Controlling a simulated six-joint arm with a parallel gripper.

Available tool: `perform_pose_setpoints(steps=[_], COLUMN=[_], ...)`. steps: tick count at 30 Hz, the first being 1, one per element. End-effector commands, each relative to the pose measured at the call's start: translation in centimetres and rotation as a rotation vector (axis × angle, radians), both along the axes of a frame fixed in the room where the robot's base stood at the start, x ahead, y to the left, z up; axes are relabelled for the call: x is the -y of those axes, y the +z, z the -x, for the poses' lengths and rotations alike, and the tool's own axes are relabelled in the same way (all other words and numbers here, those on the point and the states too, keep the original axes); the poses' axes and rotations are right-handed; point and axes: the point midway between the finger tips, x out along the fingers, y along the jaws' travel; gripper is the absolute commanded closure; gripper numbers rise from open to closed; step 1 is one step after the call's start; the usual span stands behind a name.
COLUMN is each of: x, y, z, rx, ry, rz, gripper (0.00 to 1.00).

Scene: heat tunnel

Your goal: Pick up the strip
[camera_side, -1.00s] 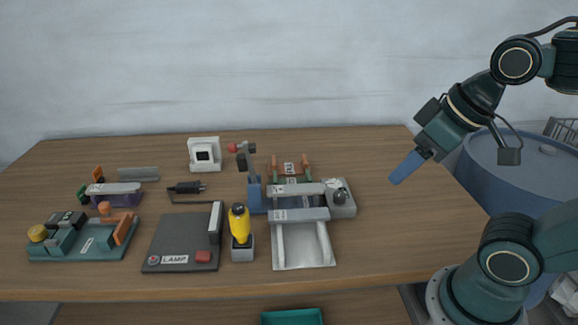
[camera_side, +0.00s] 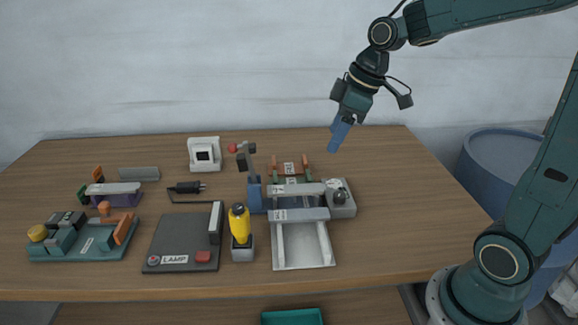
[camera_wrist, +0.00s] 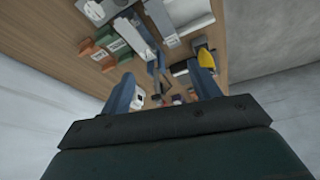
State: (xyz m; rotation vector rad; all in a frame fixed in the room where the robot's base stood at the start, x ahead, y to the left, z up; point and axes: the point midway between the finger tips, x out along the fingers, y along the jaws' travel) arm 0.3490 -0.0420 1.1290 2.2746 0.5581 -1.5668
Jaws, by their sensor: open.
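A flat grey strip-like piece (camera_side: 138,174) lies at the back left of the table in the side view; I take it to be the strip, but cannot be sure. My gripper (camera_side: 340,134) hangs in the air above the table's back right, far from that piece and apart from everything. In the wrist view my gripper (camera_wrist: 163,85) shows two blue fingers spread apart with nothing held between them. I cannot make out the strip for certain in the wrist view.
The grey tunnel-like fixture (camera_side: 303,245) stands at centre right, beside a blue lever post (camera_side: 254,194). A yellow bottle (camera_side: 239,224), lamp panel (camera_side: 182,240), teal board (camera_side: 85,240) and white box (camera_side: 204,154) stand leftward. The table's right side is clear. A blue barrel (camera_side: 492,165) stands beyond it.

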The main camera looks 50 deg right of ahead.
Motion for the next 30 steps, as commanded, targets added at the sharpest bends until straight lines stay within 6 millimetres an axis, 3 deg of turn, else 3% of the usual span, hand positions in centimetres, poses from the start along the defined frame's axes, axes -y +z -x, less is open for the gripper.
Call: perform_pose_setpoints(steps=[6, 13, 19, 30], x=[2.8, 5.4, 6.6, 6.5], y=[-2.6, -5.4, -6.7, -7.5], z=[-3.9, -6.8, -7.9, -8.2], rx=[-0.012, -0.005, 0.005, 0.005], ry=[0.116, 0.222, 0.269, 0.276], rz=[-0.02, -0.044, -0.057, -0.059], gripper=[0.38, 0.38, 0.38, 0.38])
